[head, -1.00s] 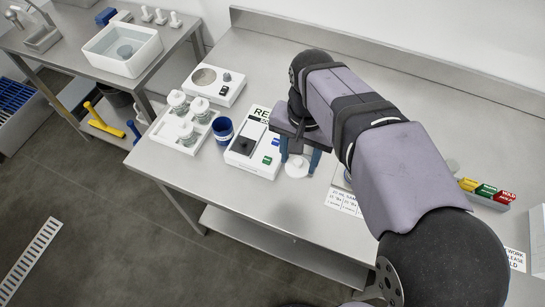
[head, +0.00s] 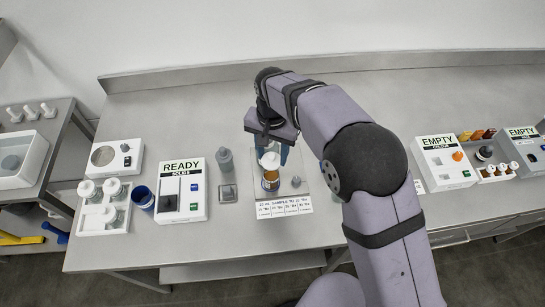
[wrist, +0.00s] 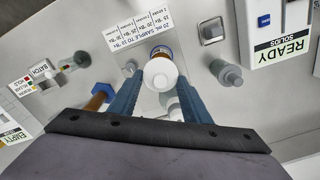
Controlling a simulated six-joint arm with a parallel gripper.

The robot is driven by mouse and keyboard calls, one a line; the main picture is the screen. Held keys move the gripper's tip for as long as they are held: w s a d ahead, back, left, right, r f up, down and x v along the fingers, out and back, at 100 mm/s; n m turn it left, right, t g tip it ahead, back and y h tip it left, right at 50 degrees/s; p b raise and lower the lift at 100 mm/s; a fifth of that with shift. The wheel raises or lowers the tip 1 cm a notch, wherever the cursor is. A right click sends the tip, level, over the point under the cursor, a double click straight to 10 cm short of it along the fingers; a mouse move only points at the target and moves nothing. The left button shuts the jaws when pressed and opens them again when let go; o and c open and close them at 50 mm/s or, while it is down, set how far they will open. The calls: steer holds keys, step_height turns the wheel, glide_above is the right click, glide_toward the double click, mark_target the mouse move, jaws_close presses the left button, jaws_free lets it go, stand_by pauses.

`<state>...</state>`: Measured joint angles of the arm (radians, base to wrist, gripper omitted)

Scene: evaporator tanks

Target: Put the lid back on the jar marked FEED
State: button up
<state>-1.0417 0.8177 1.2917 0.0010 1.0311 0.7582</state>
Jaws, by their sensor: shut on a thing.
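An amber jar (head: 270,182) with a blue band stands on a pale board behind the "20 mL sample" card; I cannot read a FEED mark on it. My gripper (head: 270,156) is over this jar, pointing down, its blue fingers shut on a white lid (head: 270,161). In the wrist view the round white lid (wrist: 160,74) lies between the fingertips and covers most of the jar (wrist: 161,51), whose rim shows just beyond it. The lid is at the jar's mouth; I cannot tell whether it touches or is slightly above.
A grey bottle (head: 225,161) and a small metal dish (head: 228,192) stand just left of the jar. A grey stopper-like piece (head: 296,181) is close on its right. The READY box (head: 182,190) and a white tray (head: 103,218) are further left; EMPTY boxes (head: 444,163) are right.

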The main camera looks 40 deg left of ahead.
mark_target(272, 161)
steer(key=shift+a, duration=0.15)
steer(key=shift+f, duration=0.15)
step_height(272, 161, down, 4)
steer(key=b, duration=0.3)
steer(key=shift+f+b, duration=0.1)
steer(key=shift+b, duration=0.3)
steer(key=shift+f+b, duration=0.35)
steer(key=shift+f, duration=0.55)
steer(key=shift+f+p, duration=0.2)
steer(key=shift+p, duration=0.15)
stand_by(2.2)
steer(key=o, duration=1.6)
